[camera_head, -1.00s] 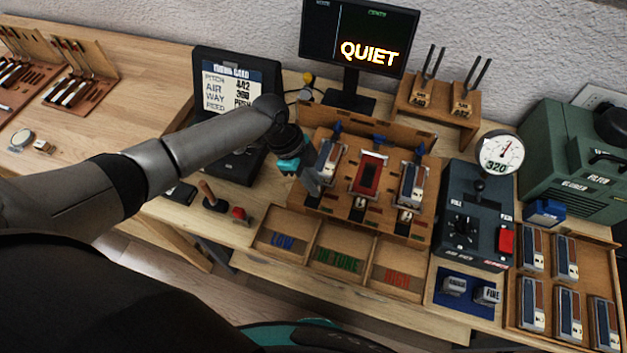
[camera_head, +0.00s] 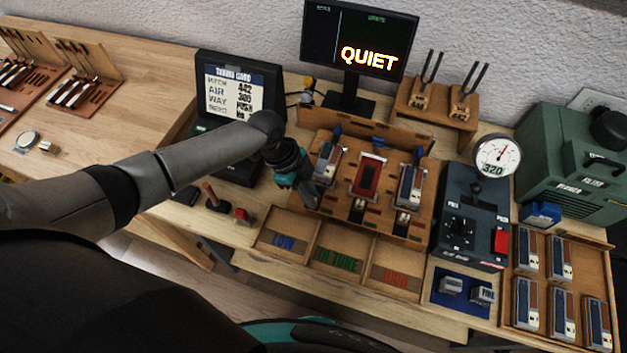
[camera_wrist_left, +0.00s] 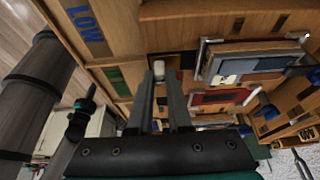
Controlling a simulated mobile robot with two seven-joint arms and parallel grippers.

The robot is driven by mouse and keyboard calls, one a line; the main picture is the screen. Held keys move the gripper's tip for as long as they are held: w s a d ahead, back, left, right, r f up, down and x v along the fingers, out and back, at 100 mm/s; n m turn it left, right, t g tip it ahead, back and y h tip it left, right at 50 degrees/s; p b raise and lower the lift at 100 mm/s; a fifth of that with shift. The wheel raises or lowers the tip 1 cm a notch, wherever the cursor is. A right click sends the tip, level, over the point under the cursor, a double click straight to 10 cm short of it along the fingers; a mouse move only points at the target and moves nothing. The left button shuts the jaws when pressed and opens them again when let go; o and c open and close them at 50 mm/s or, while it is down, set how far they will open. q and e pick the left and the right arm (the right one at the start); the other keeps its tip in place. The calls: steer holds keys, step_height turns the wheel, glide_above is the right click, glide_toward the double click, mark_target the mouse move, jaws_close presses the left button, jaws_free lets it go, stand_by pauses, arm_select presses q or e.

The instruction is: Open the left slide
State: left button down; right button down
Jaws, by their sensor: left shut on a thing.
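My left gripper (camera_head: 308,197) is at the front left of the wooden bench fixture (camera_head: 380,232), below the left reed block (camera_head: 327,160). In the left wrist view, the two fingers of my left gripper (camera_wrist_left: 161,75) point at the fixture. They are shut on a small pale knob (camera_wrist_left: 158,68), which looks like the left slide's handle. In the head view this knob is hidden behind the gripper. How far the slide stands out cannot be told. Part of my right arm (camera_wrist_left: 40,75) seems to show at the left of the wrist view; its gripper is unclear.
A red block (camera_head: 367,178) and the right reed block (camera_head: 410,184) sit beside the left one. The three-part tray (camera_head: 312,243) lies just in front. A card stand (camera_head: 228,85) is behind my left arm. The monitor (camera_head: 360,40) reads QUIET.

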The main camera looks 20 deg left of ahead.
arm_select(q)
steer(key=shift+s+a+r, duration=0.1)
steer(key=shift+s, duration=0.55)
steer(key=c, duration=0.8)
jaws_free()
steer(key=shift+s, duration=0.1)
steer(key=shift+c, duration=0.2)
steer(key=shift+a+r, duration=0.2)
steer(key=shift+r, duration=0.3)
steer(key=v, duration=1.4)
steer(key=shift+p, duration=0.35)
